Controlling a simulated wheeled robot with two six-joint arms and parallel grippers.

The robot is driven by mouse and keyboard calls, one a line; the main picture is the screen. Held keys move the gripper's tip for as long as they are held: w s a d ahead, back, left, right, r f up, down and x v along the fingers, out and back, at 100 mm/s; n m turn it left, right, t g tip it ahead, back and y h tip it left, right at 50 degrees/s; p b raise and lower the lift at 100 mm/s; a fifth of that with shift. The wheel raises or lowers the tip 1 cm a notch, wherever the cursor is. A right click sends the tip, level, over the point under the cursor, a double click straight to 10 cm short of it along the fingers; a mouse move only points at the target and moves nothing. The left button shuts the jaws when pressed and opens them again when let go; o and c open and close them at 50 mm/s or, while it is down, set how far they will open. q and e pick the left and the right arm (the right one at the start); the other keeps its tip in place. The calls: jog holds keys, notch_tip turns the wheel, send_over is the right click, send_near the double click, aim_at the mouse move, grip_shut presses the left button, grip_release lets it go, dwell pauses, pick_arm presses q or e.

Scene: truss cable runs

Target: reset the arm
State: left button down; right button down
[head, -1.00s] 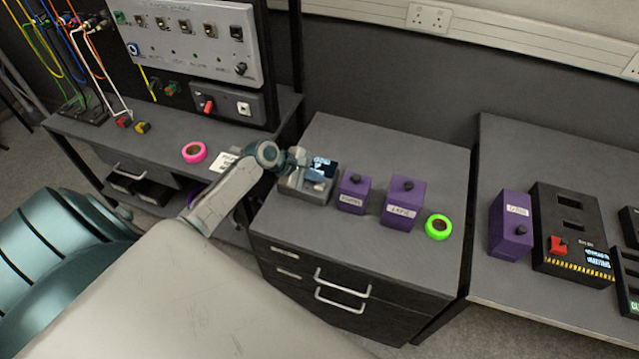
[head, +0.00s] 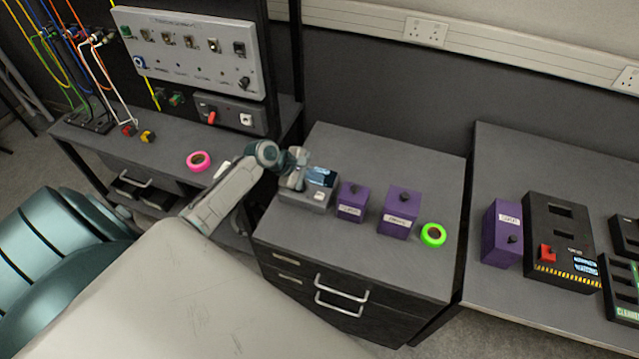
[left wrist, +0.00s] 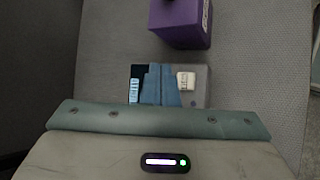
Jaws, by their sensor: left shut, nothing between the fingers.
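My left arm reaches in from the left in the head view. My left gripper (head: 299,184) points down at a small grey device (head: 318,196) with a lit screen, on top of the drawer cabinet. In the left wrist view the blue fingers (left wrist: 160,88) are together, with nothing between them. They cover the middle of the grey device (left wrist: 202,98), between its screen and its white button. I cannot tell whether the fingertips touch it. My right gripper is not in view.
Two purple boxes (head: 351,203) (head: 398,213) and a green tape roll (head: 433,235) stand right of the device on the cabinet (head: 385,160). A pink tape roll (head: 199,161) lies on the left bench below a switch panel (head: 190,50). The right table holds another purple box (head: 502,235) and black units (head: 560,240).

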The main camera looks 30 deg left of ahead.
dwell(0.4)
pick_arm(q)
jog(key=s+d+f+m+g+y, duration=0.1)
jog(key=s+d+m, duration=0.45)
jog(key=s, duration=0.25)
jog(key=s+d+f+m+g+y, duration=0.1)
jog(key=s+d+m+g, duration=0.1)
jog(key=s+d+m, duration=0.5)
jog(key=s+a+r+m+y, duration=0.1)
jog(key=s+r+m+y, duration=0.25)
jog(key=s, duration=0.45)
jog(key=s+a+r+m+y, duration=0.2)
jog(key=s+r+m, duration=0.2)
jog(key=s, duration=0.4)
notch_tip(320, 180, down, 39)
jog(key=a+g+b, duration=0.2)
jog(key=b, duration=0.6)
jog(key=s+f+b, duration=0.3)
jog(key=s+f, duration=0.6)
jog(key=f, duration=0.3)
jog(key=s+a+f+b, duration=0.1)
jog(key=s+f+b, duration=0.2)
jog(key=s+f, duration=0.7)
notch_tip(320, 180, down, 3)
jog(key=shift+a+r+n+g+h, duration=0.15)
jog(key=shift+a+n+g+h, duration=0.1)
jog(key=shift+n+g+h, duration=0.15)
